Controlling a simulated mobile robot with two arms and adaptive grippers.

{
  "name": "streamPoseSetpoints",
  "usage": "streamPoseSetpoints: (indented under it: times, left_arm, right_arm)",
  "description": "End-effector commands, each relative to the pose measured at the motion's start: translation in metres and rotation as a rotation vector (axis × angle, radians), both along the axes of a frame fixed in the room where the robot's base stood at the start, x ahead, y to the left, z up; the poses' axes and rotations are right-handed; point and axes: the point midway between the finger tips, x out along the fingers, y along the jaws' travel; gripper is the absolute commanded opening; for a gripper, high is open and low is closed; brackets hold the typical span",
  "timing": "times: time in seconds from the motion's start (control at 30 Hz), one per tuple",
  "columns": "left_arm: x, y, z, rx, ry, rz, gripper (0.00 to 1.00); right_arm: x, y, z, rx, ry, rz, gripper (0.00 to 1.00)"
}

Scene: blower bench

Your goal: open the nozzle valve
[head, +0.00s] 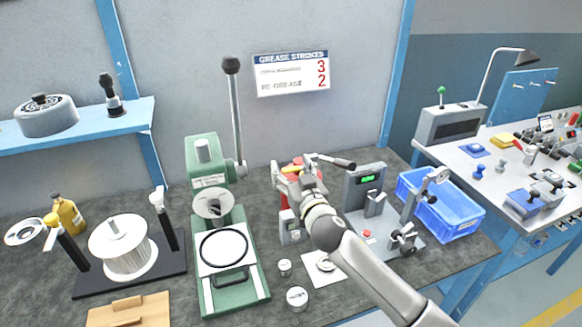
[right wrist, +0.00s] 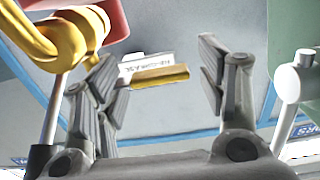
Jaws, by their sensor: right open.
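My right gripper (head: 293,172) reaches in from the lower right to a red and yellow fitting (head: 298,162) at the back of the bench. In the right wrist view the gripper (right wrist: 158,65) is open. A flat yellow bar (right wrist: 160,77), which looks like the valve lever, shows between its spread fingers, with a gap visible on both sides. A rounded yellow body (right wrist: 78,35) with a red part (right wrist: 118,14) is at the upper left, beside the left finger. In the head view my gripper hides most of the fitting. My left gripper is not in view.
A green press (head: 232,262) with a tall lever stands left of my right arm. A grey device with a green display (head: 365,178) and a blue bin (head: 460,224) are to the right. White jars (head: 297,297) stand in front. A wire spool (head: 123,257) is at left.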

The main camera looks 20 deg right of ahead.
Motion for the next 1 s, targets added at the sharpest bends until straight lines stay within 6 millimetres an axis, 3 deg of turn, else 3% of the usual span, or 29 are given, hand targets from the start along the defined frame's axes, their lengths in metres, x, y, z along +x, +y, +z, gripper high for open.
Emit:
streamPoseSetpoints:
  times: [0.4,0.9,1.0]
  left_arm:
    - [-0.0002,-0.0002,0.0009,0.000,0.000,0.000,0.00]
    - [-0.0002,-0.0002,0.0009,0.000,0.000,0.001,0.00]
    - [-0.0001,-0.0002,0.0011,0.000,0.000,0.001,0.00]
  right_arm:
    - [0.0062,0.0004,-0.0001,0.000,0.000,0.001,0.65]
    - [0.0060,0.0003,0.0000,0.000,0.000,0.000,0.02]
    - [0.0058,-0.0002,0.0000,0.000,0.000,0.001,0.00]
